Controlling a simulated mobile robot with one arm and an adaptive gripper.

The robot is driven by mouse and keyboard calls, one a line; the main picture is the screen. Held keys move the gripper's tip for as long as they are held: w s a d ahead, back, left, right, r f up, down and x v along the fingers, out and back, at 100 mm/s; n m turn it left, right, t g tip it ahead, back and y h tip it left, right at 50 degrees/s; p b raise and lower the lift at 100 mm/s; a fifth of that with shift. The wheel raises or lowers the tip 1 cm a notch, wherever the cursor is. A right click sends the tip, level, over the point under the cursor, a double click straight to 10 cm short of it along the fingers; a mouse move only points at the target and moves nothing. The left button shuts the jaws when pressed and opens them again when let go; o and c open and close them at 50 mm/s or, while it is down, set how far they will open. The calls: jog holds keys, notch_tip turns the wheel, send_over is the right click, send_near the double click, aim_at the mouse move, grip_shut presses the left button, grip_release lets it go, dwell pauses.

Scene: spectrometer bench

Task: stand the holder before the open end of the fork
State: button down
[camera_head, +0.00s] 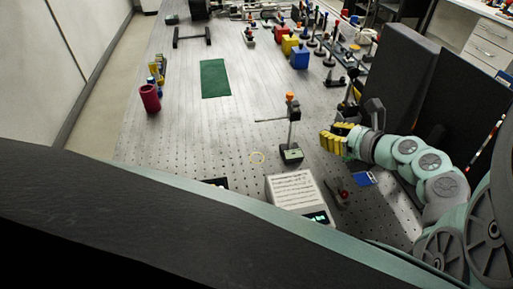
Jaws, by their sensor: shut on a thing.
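My gripper (326,140), with yellow banded fingers, is at the right of the middle of the bench and points left. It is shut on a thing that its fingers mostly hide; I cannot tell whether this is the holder. Just left of the fingertips, a dark post with an orange top (291,110) and a thin side rod stands upright on a black base with a pale green top (291,154). A gap shows between post and fingertips. A black two-legged bracket (192,38), possibly the fork, lies at the far left.
A green mat (215,78), a dark red cup (150,98) and yellow and blue blocks (299,57) stand farther back. A white device (298,194) is in front. Dark panels (395,75) rise behind my arm. The middle left of the bench is clear.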

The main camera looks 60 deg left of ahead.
jog(key=b, duration=0.3)
send_over(322, 167)
jog(key=shift+f, duration=3.45)
jog(key=shift+w, duration=0.1)
jog(key=shift+f+b, duration=0.65)
jog(key=shift+b, duration=0.3)
jog(key=c, duration=0.9)
grip_release()
jog(key=shift+o, duration=0.2)
jog(key=v, duration=1.2)
jog(key=shift+d+r, duration=0.1)
